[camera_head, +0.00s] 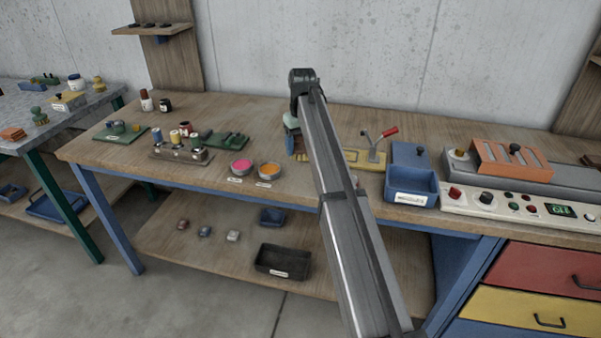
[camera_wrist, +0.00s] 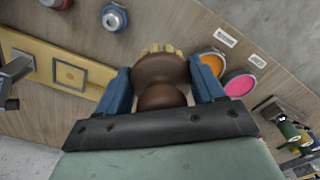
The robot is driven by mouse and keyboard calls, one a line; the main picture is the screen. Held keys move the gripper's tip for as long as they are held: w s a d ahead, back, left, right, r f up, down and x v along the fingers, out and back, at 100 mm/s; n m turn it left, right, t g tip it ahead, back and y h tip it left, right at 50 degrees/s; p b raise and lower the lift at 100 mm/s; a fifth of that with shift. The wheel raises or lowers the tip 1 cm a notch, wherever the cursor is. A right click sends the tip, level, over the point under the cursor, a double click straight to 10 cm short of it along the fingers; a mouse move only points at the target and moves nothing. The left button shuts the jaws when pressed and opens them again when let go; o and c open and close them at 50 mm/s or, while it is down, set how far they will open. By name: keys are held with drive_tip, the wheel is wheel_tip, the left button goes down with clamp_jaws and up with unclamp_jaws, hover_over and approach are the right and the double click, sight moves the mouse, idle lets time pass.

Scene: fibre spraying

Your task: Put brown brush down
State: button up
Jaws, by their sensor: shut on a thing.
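The brown brush (camera_wrist: 162,72) is between the two blue fingers of my gripper (camera_wrist: 164,85) in the wrist view. It has a rounded brown body with pale bristles showing at its far edge. My gripper is shut on it, above the wooden table (camera_wrist: 190,28). How far the bristles are from the tabletop, I cannot tell. In the head view, my own arm hides most of the brush; the gripper end (camera_head: 293,138) shows beside the arm over the middle of the bench.
Pots of orange (camera_head: 269,171) and pink (camera_head: 241,167) stand left of my gripper. To the right are a yellow plate with a red-handled clamp (camera_head: 372,157) and a blue bin (camera_head: 411,187). A green rack (camera_head: 217,140) and spools stand further left. Bare wood lies behind the pots.

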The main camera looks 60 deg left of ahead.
drive_tip(key=shift+f, duration=4.35)
drive_tip(key=shift+f, duration=0.1)
drive_tip(key=o, duration=1)
wheel_tip(320, 180, up, 12)
drive_tip(key=shift+d+r, duration=0.1)
drive_tip(key=shift+d, duration=0.05)
drive_tip(key=shift+w, duration=0.15)
